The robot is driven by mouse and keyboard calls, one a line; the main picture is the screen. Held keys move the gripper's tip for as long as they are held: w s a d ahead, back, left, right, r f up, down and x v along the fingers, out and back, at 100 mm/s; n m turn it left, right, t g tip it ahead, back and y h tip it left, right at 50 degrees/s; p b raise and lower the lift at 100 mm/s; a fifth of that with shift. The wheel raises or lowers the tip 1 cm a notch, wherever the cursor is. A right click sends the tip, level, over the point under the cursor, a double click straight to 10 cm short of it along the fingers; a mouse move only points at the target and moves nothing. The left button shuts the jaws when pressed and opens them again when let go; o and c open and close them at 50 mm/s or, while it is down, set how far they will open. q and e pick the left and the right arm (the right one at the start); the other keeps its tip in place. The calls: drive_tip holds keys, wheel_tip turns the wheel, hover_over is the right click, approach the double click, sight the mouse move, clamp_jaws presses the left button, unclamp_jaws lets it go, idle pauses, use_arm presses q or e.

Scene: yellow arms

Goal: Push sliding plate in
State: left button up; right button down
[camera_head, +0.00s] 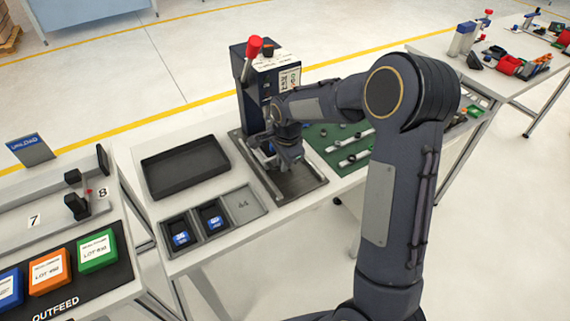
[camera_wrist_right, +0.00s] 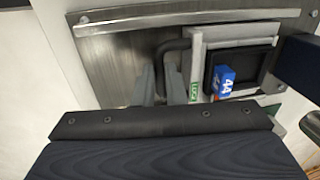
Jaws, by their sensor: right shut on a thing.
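In the right wrist view the sliding plate (camera_wrist_right: 197,40) is a light metal slide with a dark square nest (camera_wrist_right: 262,62). A blue block marked 44 (camera_wrist_right: 224,80) sits in the nest. A dark bent handle (camera_wrist_right: 168,47) stands at the plate's left side. My right gripper (camera_wrist_right: 163,80) is shut on the handle, though the exact contact is partly hidden by the fingers. In the head view the right gripper (camera_head: 280,155) is low over the metal base (camera_head: 300,187) in front of the press (camera_head: 262,85) and hides most of the plate. My left gripper is out of view.
The press has a red-knobbed lever (camera_head: 252,50). Left of it are an empty black tray (camera_head: 184,167) and a grey compartment tray (camera_head: 243,204) with blue blocks. A green mat (camera_head: 335,140) with small parts lies to the right.

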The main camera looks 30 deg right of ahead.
drive_tip(key=shift+w+r, duration=0.1)
drive_tip(key=shift+w, duration=0.1)
drive_tip(key=c, duration=1.5)
unclamp_jaws()
drive_tip(key=shift+w, duration=0.1)
drive_tip(key=shift+s+r+b, duration=0.1)
drive_tip(key=shift+s+r, duration=0.15)
drive_tip(key=shift+r, duration=1)
drive_tip(key=shift+s+r+b, duration=0.1)
drive_tip(key=shift+s+r, duration=0.15)
drive_tip(key=shift+r, duration=1.05)
drive_tip(key=shift+s+r+b, duration=0.1)
drive_tip(key=shift+s+r, duration=0.15)
drive_tip(key=shift+r, duration=1)
drive_tip(key=shift+d, duration=0.1)
